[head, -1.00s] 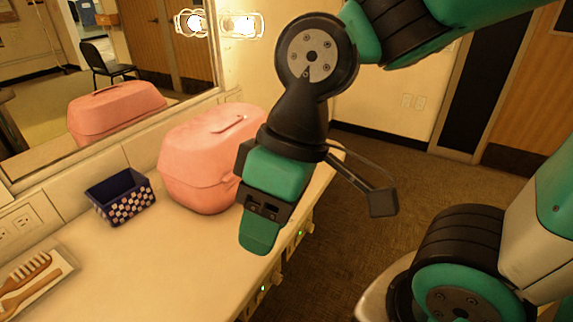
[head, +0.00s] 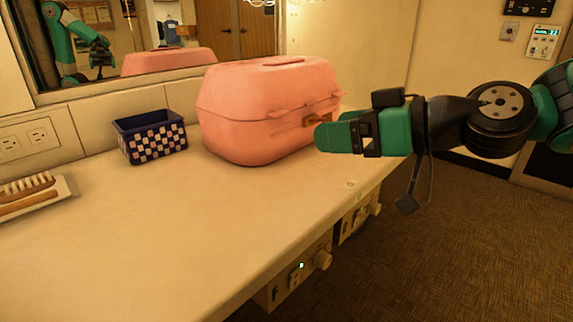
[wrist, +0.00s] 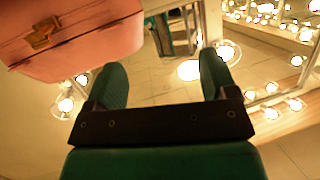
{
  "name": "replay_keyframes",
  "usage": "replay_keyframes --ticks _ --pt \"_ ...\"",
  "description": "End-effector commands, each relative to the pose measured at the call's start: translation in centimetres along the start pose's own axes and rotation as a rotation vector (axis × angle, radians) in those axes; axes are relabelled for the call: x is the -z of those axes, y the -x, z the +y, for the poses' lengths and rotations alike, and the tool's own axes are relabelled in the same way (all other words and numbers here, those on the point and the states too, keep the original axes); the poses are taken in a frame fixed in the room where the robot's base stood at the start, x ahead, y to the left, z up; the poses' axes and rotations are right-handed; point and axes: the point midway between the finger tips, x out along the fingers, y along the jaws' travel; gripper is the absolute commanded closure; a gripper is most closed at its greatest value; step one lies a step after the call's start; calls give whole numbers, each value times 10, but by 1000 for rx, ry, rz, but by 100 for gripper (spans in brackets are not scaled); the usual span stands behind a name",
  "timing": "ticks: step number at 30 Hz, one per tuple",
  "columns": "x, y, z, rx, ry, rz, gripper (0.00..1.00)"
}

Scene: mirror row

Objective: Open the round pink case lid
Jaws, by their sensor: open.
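The pink case (head: 245,110) stands on the counter below the mirror, its lid (head: 280,78) down, with a handle on top. A brass clasp (head: 318,118) shows on its right-hand side, close beyond my fingertips. My gripper (head: 325,137) is open and empty, level with the case's lower part and pointing left. In the wrist view the case (wrist: 85,45) fills the upper left, with its clasp (wrist: 42,32) off to the left of my open fingers (wrist: 160,75). Whether a finger touches the case, I cannot tell.
A dark blue checkered box (head: 150,137) stands left of the case. A tray (head: 60,187) with a brush lies farther left. The counter (head: 190,230) is bare in front. The mirror (head: 190,45) behind shows reflections of the case and my arm.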

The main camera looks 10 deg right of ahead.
Motion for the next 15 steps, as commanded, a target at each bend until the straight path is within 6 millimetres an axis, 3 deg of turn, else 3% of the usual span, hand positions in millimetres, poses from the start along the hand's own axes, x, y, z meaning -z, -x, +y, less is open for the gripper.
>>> replay_keyframes --ticks 1,6,15 --pt "-25 -4 18 -44 10 59 21" --pt "-32 4 54 -161 55 213 21" --pt "-20 3 69 -211 71 276 21"
